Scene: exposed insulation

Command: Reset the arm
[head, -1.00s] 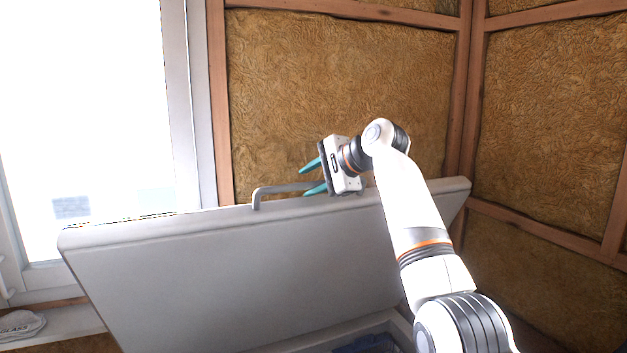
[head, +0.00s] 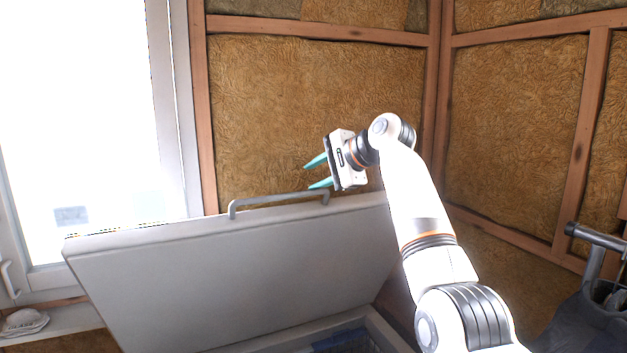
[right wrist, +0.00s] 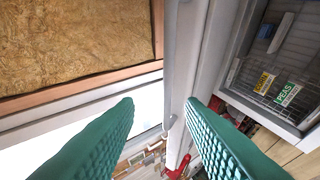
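My right arm (head: 415,195) reaches up from the lower right in the head view. My right gripper (head: 313,174) is near the top edge of a raised white freezer-like lid (head: 230,275), just above the right end of its grey handle (head: 280,199). Its two teal fingers are apart with nothing between them. In the right wrist view the teal fingers (right wrist: 160,115) are also spread, and the lid edge runs behind the gap. The gripper appears clear of the handle. My left gripper is not in view.
The open chest (head: 350,335) below the lid holds a wire basket (right wrist: 275,85) with labelled packs. A window (head: 80,130) is at left, with a white object (head: 24,322) on its sill (head: 65,322). Insulated, wood-framed walls stand behind. A dark object with a grey bar (head: 600,240) is at right.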

